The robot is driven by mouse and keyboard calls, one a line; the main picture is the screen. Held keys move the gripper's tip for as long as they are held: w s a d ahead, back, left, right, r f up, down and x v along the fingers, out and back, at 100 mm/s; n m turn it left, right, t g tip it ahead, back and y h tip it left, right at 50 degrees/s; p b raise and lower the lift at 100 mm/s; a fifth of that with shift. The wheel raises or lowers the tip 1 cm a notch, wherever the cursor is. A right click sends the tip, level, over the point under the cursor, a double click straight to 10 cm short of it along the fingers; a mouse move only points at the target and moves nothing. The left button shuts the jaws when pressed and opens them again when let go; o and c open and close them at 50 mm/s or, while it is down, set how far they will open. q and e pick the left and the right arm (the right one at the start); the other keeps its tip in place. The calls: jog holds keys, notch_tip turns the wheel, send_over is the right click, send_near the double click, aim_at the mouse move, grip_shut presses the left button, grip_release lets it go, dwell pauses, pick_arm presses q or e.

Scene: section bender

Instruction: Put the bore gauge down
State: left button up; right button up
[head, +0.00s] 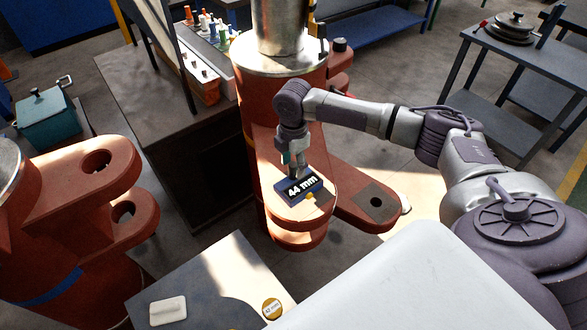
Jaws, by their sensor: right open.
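A small blue block with a dark face reading "44 mm" (303,187), apparently the bore gauge, is at the flat top of the red machine's lower arm (285,215). My right gripper (296,172) points down right at the block, its fingers open at the block's far edge. The fingertips are small and partly merge with the block, so I cannot tell whether they touch it. My left gripper is not in view.
A grey table (215,270) in front holds a white pad (168,310) and a round "42 mm" piece (271,308). Another red machine part (85,190) stands at left. A dark workbench (150,110) with colourful tools is behind. A grey shelf cart (505,90) stands at right.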

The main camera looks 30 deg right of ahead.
notch_tip(320, 180, up, 10)
jog(key=b, duration=0.2)
jog(key=shift+r, duration=0.25)
dwell(0.3)
